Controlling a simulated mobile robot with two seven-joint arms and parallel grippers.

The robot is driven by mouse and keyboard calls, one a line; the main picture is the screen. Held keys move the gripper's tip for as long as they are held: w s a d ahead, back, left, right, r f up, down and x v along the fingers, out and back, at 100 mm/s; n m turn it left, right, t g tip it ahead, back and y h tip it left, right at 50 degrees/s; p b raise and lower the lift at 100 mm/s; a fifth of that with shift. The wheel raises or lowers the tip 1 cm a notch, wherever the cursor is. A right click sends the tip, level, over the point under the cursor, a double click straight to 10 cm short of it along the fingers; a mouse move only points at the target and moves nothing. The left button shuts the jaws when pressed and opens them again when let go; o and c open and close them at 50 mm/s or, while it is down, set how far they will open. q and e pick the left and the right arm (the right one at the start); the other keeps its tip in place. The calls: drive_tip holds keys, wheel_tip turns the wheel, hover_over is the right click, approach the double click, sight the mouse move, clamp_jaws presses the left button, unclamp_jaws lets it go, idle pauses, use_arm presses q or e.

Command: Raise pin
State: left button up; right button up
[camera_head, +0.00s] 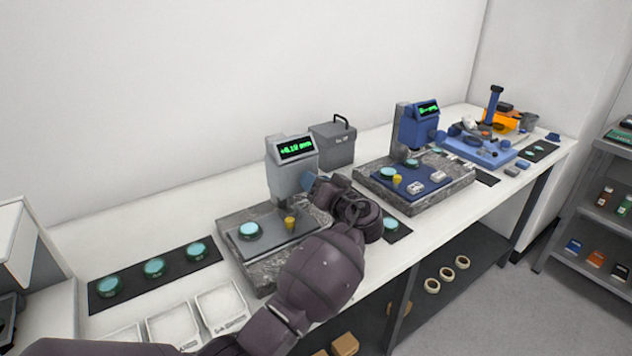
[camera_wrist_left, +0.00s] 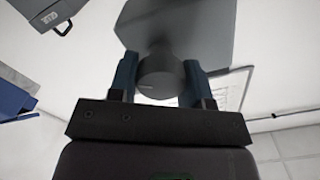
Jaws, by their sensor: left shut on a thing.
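A grey gauge (camera_head: 291,168) with a green-lit display stands on a granite base (camera_head: 252,268) on the bench. A round dark grey knob (camera_wrist_left: 160,78) juts from the gauge's side. My left gripper (camera_head: 318,184) is at the right side of the gauge head. In the left wrist view its two blue fingers (camera_wrist_left: 158,80) are shut on the knob, one on each side. The gauge's pin cannot be made out. A green-topped round part (camera_head: 249,231) and a yellow peg (camera_head: 290,221) stand on the grey plate below the gauge. My right gripper is not in view.
A black mat (camera_head: 155,272) with three green-topped parts lies to the left, with white trays (camera_head: 221,306) in front. A grey case (camera_head: 333,146) stands behind. A blue gauge (camera_head: 419,127) on its own granite base stands to the right.

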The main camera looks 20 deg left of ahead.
use_arm(q)
drive_tip(key=shift+r+m, duration=0.15)
drive_tip(key=shift+m, duration=0.75)
drive_tip(key=shift+m+p, duration=0.6)
drive_tip(key=shift+m, duration=0.3)
drive_tip(key=m+p, duration=0.2)
drive_tip(key=m, duration=0.3)
drive_tip(key=shift+w, duration=0.1)
drive_tip(key=shift+m+p, duration=0.65)
drive_tip(key=shift+m, duration=0.45)
drive_tip(key=shift+f+m, duration=0.25)
drive_tip(key=shift+m, duration=0.35)
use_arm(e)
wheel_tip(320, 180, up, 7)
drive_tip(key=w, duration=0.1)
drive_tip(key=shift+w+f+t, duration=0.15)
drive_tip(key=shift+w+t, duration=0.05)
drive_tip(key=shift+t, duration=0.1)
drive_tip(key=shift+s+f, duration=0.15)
